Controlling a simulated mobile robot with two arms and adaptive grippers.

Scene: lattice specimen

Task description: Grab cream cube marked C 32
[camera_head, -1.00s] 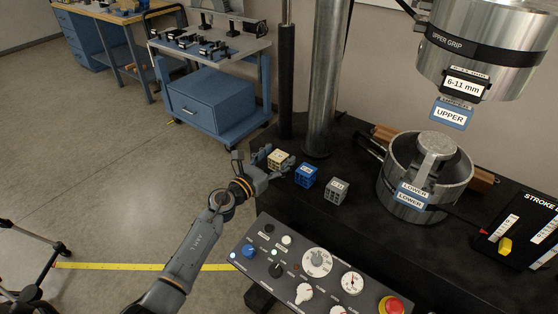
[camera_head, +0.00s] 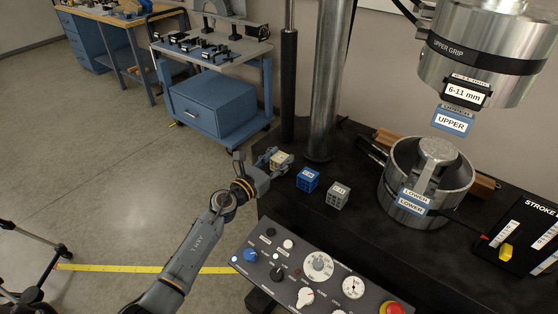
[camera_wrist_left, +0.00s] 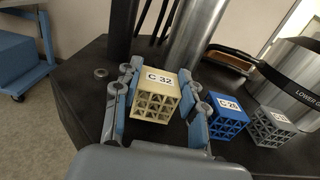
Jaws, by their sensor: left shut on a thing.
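The cream lattice cube marked C 32 (camera_wrist_left: 157,95) sits between the two fingers of my left gripper (camera_wrist_left: 160,98) in the left wrist view. My left gripper is shut on it, one finger on each side, with the label facing up. In the head view the cream cube (camera_head: 283,160) shows at the end of my left gripper (camera_head: 275,160), over the left end of the black machine table, partly covered by the fingers. Whether it still touches the table cannot be told. My right gripper is not in view.
A blue lattice cube (camera_head: 307,180) and a grey lattice cube (camera_head: 338,195) stand to the right of the cream one. Behind are a steel column (camera_head: 325,90) and the lower grip cup (camera_head: 425,185). A control panel (camera_head: 315,265) lies in front.

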